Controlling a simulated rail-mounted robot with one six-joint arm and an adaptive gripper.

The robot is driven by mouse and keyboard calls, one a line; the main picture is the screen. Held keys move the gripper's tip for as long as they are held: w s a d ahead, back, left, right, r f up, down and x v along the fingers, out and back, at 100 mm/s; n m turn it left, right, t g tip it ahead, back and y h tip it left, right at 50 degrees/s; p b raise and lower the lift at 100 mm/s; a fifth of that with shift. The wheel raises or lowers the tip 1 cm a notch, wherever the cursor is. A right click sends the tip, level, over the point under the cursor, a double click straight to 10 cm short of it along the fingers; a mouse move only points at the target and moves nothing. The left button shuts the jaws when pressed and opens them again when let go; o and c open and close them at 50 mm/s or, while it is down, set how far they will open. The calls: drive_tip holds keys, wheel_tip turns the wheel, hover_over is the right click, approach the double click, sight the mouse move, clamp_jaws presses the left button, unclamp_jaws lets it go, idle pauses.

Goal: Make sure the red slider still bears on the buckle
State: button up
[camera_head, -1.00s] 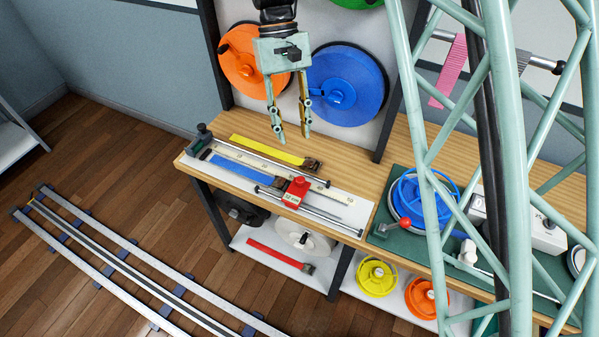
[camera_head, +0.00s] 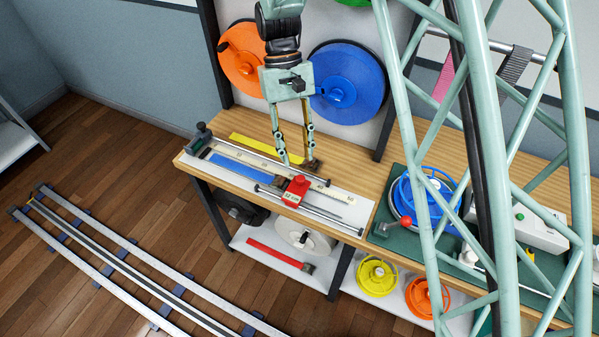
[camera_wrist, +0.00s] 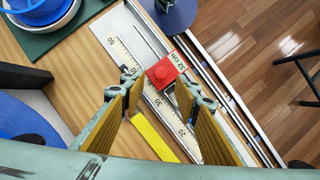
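The red slider (camera_head: 297,190) sits on the measuring rail (camera_head: 335,194) on the bench, near the right end of the blue strap (camera_head: 236,168). In the wrist view the red slider (camera_wrist: 162,72) shows beyond my fingertips, beside the ruler scale. My gripper (camera_head: 297,162) points down above the bench, behind the slider in the head view. Its fingers (camera_wrist: 160,85) are apart with nothing between them.
A yellow strap (camera_head: 262,149) lies behind the rail, its buckle end near my fingers. Blue (camera_head: 347,85) and orange (camera_head: 240,62) reels hang behind. A green mat (camera_head: 385,232) with a red-knobbed lever (camera_head: 405,221) is at the right. Bare bench lies between.

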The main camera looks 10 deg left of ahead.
sight(300, 177)
drive_tip(key=shift+b+x, duration=0.3)
drive_tip(key=shift+x, duration=3)
